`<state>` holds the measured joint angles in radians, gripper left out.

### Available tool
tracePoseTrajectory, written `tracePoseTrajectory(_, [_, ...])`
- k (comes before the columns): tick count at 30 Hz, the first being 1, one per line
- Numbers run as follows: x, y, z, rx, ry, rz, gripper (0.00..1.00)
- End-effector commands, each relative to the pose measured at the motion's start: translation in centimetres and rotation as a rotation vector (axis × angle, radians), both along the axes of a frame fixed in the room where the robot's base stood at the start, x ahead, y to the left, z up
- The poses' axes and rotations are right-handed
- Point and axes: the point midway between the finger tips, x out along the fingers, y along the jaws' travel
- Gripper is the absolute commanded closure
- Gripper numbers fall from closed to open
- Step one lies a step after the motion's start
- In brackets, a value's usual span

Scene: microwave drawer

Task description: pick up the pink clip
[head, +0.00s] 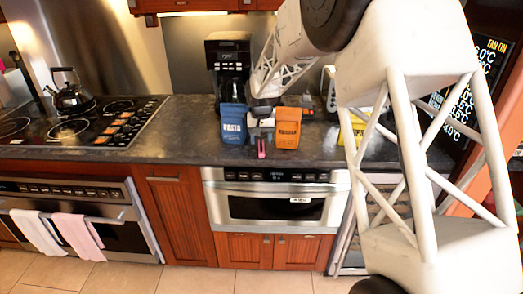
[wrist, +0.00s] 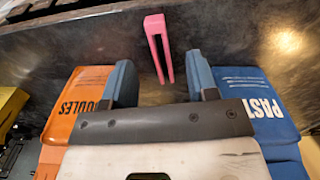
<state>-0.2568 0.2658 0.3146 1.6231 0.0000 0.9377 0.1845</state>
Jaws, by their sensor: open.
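The pink clip (wrist: 157,42) lies on the dark countertop, long and narrow with two prongs. In the wrist view it is just beyond my gripper (wrist: 162,80), its prongs pointing back between the two blue fingers. The fingers are open and apart, with nothing visible between them but counter and the prong ends. In the head view the clip (head: 261,148) is near the counter's front edge, in front of my gripper (head: 261,126), between two bags.
A blue pasta bag (head: 234,124) and an orange noodles bag (head: 287,128) stand close on either side of my gripper. A yellow package (head: 357,129) is further right. A coffee maker (head: 228,62) is behind. The stove (head: 78,122) with a kettle is left.

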Motion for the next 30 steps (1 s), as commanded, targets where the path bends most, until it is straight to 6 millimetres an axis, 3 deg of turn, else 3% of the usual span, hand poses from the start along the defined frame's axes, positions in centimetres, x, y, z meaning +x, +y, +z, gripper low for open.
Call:
tracePoseTrajectory(18, [0.1,-0.2,-5.0,0.0,0.0,0.0,0.47])
tracePoseTrajectory(30, [0.1,-0.2,-5.2,0.0,0.0,0.0,0.47])
